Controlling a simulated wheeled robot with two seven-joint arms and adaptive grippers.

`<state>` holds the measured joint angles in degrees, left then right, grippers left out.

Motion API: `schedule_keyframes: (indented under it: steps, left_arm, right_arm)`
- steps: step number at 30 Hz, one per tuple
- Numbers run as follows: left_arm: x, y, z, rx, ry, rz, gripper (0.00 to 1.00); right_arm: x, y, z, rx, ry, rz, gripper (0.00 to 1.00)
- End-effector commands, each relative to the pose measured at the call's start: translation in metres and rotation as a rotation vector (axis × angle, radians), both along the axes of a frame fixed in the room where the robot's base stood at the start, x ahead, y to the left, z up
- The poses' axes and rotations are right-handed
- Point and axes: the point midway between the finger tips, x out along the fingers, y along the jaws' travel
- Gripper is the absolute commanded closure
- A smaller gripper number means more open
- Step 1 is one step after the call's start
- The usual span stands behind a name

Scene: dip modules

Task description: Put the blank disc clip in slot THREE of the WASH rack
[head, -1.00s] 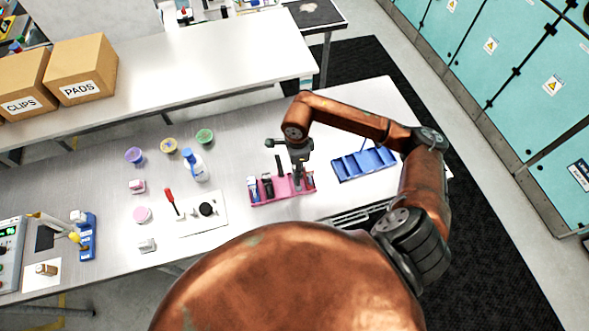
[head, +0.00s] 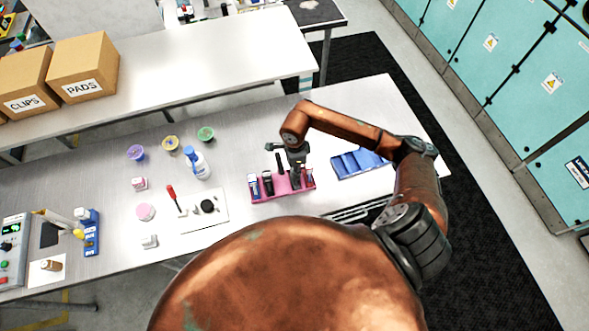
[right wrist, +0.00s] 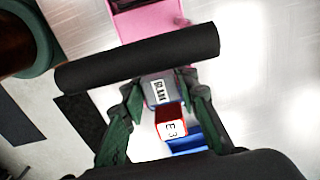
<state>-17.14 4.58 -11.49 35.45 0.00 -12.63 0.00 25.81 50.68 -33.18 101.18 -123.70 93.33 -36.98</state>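A pink rack (head: 268,200) on the bench holds several upright clips, one of them a tall black one (head: 281,163). A blue rack (head: 360,163) with empty-looking slots lies to its right. I cannot read the lettering on either rack, and cannot tell which clip is the blank disc one. My right gripper (head: 297,177) is low over the right part of the pink rack. In the right wrist view its green fingers (right wrist: 163,104) stand apart, either side of a grey labelled clip top (right wrist: 158,91). A red piece marked E3 (right wrist: 171,126) is beside it. My left gripper is out of view.
A dark bar (right wrist: 140,57) crosses the right wrist view. Left of the pink rack are a white mat (head: 190,219) with a red-handled tool and black disc, a spray bottle (head: 197,163) and several small tubs. Bench right of the blue rack is clear.

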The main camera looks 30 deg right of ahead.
Motion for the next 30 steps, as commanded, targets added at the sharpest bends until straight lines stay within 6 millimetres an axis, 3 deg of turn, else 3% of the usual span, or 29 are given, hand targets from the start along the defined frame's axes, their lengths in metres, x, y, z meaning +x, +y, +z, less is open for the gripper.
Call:
schedule_keyframes:
  steps: [5, 17, 20, 30]
  left_arm:
    - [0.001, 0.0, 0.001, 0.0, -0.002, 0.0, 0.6]
    - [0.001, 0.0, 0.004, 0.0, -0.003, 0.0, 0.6]
    - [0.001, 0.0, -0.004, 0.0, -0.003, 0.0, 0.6]
    - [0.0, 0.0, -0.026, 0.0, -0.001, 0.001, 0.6]
  right_arm:
    - [0.0, 0.0, 0.0, 0.0, 0.0, 0.0, 0.58]
    - [0.001, 0.0, 0.007, -0.001, -0.002, -0.001, 0.58]
    - [0.002, -0.001, 0.02, -0.002, -0.006, 0.001, 0.58]
    - [0.001, -0.001, 0.09, -0.002, -0.005, 0.001, 0.58]
